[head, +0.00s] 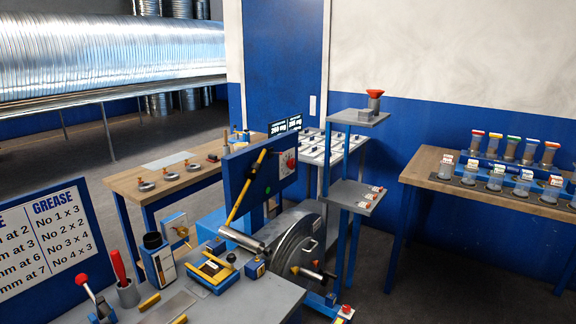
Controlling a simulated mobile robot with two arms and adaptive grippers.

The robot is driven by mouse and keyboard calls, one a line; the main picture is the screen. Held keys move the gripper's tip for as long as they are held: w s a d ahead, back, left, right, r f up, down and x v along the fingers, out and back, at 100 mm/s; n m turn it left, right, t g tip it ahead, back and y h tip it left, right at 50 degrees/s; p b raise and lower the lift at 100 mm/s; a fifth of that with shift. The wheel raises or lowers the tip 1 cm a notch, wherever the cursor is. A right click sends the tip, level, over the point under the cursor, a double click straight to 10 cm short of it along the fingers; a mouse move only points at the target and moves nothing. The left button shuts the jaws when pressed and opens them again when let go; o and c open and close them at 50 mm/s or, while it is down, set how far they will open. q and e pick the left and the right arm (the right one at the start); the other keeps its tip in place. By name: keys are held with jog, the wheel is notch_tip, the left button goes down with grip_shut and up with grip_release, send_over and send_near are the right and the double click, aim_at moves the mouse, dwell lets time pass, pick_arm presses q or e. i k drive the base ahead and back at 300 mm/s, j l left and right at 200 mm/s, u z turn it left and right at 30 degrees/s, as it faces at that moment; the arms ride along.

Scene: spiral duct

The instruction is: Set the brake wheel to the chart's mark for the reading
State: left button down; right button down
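A white chart (45,240) on a blue board is at the left edge, cut off by the frame; its readable column says GREASE with lines such as "No 1 x 3", and the column to its left is only partly visible. Two small dark displays (285,126) stand at the back; their digits are too small to read surely. A small yellow wheel or knob (181,232) sits on a pale box on the near bench. A red knob (291,162) is on a blue upright panel. I cannot tell which is the brake wheel. Neither gripper shows.
A blue shelf stand (355,192) is behind. A wooden table (420,166) with several capped jars is at right.

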aim_at(290, 164)
jog(key=k+l+u, duration=0.1)
jog(key=u, duration=2.25)
jog(key=l+z, duration=0.5)
jog(key=l, duration=2.95)
